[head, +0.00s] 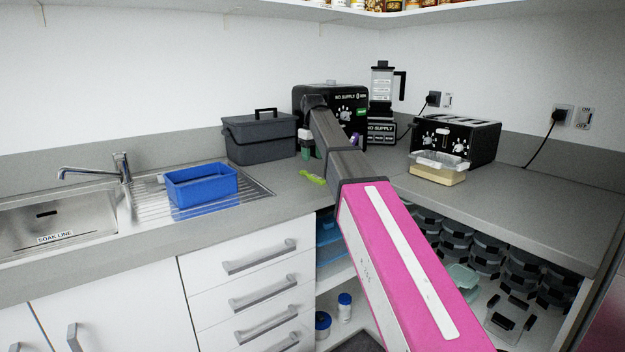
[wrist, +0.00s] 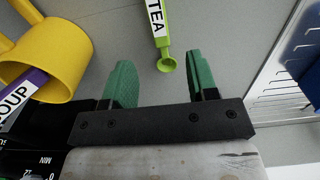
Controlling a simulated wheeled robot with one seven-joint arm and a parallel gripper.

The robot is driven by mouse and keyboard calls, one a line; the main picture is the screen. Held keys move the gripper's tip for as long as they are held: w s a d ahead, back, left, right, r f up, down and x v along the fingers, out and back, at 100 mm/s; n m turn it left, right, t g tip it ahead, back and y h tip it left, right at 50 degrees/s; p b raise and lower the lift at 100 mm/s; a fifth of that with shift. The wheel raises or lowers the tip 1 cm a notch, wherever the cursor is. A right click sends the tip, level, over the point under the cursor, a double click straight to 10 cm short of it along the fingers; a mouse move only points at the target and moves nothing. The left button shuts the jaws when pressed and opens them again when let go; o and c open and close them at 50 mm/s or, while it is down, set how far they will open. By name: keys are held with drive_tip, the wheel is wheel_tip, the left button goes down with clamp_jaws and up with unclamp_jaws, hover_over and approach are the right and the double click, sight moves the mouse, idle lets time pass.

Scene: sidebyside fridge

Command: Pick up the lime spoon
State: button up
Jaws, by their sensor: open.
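The lime spoon (head: 313,177) lies on the grey counter, right of the draining board. In the wrist view the lime spoon (wrist: 162,42) shows its handle with a white "TEA" label and a small round end pointing toward my gripper. My gripper (wrist: 160,75) is open and empty, with its green fingers spread. The round end appears between the fingertips, apart from both, nearer the right one. In the head view my gripper (head: 305,151) hangs over the counter, just behind the spoon. The height gap is hard to tell.
A dark lidded box (head: 262,138), a blue tub (head: 200,185), a black appliance (head: 345,99) and a toaster (head: 455,138) stand around.

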sight(313, 175)
wheel_tip(313, 175, down, 8)
drive_tip(key=shift+r, duration=0.2)
clamp_jaws()
